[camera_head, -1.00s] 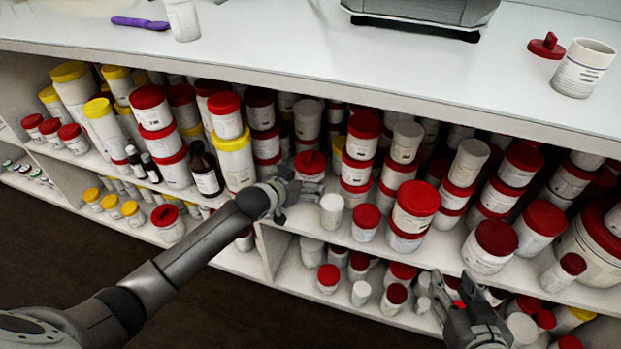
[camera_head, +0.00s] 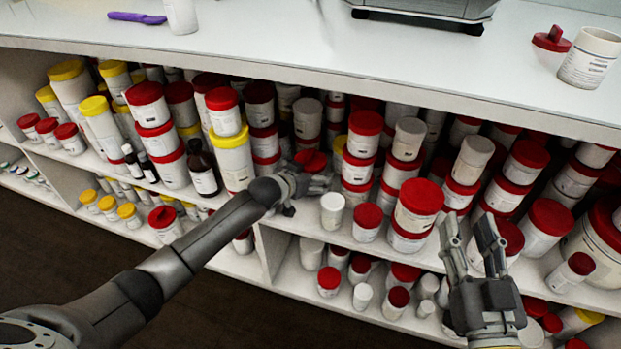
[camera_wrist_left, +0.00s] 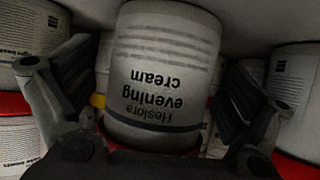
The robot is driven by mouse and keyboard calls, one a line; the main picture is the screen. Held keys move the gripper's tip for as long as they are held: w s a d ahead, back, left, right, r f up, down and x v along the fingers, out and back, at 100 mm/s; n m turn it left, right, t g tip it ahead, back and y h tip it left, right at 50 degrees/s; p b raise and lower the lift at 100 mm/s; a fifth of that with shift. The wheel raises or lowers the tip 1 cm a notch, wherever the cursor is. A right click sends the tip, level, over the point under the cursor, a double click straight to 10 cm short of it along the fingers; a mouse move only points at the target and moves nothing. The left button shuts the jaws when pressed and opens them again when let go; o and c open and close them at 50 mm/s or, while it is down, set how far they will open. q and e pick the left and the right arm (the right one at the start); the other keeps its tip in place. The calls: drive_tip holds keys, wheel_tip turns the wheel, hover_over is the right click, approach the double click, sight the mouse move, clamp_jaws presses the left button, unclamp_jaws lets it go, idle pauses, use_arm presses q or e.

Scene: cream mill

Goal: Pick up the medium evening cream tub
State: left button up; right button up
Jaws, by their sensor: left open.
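A white tub labelled Heslora evening cream (camera_wrist_left: 165,75) fills the middle of the left wrist view, its text upside down there. My left gripper (camera_wrist_left: 160,95) is open, with one finger on each side of this tub; I cannot tell whether they touch it. In the head view the left gripper (camera_head: 312,188) is at the upper shelf, in front of a red-lidded tub (camera_head: 311,160), whose body it mostly hides. My right gripper (camera_head: 468,220) has its fingers apart and empty, in front of the shelf at the right.
A small white-lidded jar (camera_head: 332,210) and a red-lidded jar (camera_head: 367,222) stand just right of my left gripper. Tubs crowd the shelves (camera_head: 410,253). The worktop (camera_head: 250,35) overhangs them. It carries an open tub (camera_head: 590,58) and a purple tool (camera_head: 137,17).

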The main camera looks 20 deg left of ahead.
use_arm(q)
drive_tip(key=shift+w, duration=0.1)
drive_tip(key=c, duration=1.4)
drive_tip(key=shift+r, duration=0.1)
